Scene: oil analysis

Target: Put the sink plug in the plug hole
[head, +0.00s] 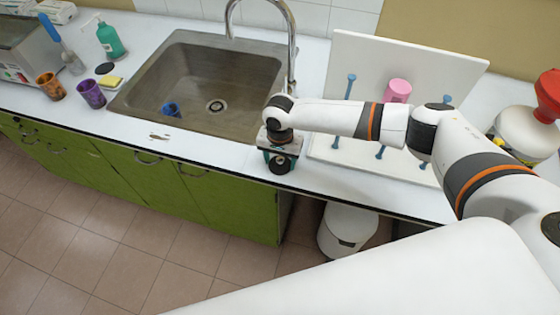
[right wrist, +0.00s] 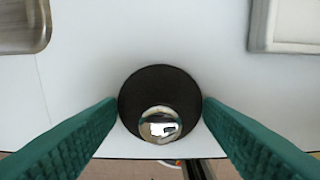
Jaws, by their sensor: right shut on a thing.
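The sink plug (right wrist: 152,82) is a black disc with a shiny metal knob in the right wrist view. It sits between the two green fingers of my right gripper (right wrist: 160,106), which touch it on both sides. In the head view my right gripper (head: 280,160) is at the counter's front edge, right of the sink, with the plug (head: 279,165) low between its fingers. The plug hole (head: 215,105) is a round metal drain in the floor of the sink (head: 190,75), uncovered. My left gripper is not in view.
A blue cup (head: 171,109) lies in the sink near the drain. The faucet (head: 290,50) stands behind my right gripper. A white drying rack (head: 335,142) with blue pegs and a pink cup (head: 397,90) is to the right. Orange and purple cups (head: 91,94) stand left of the sink.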

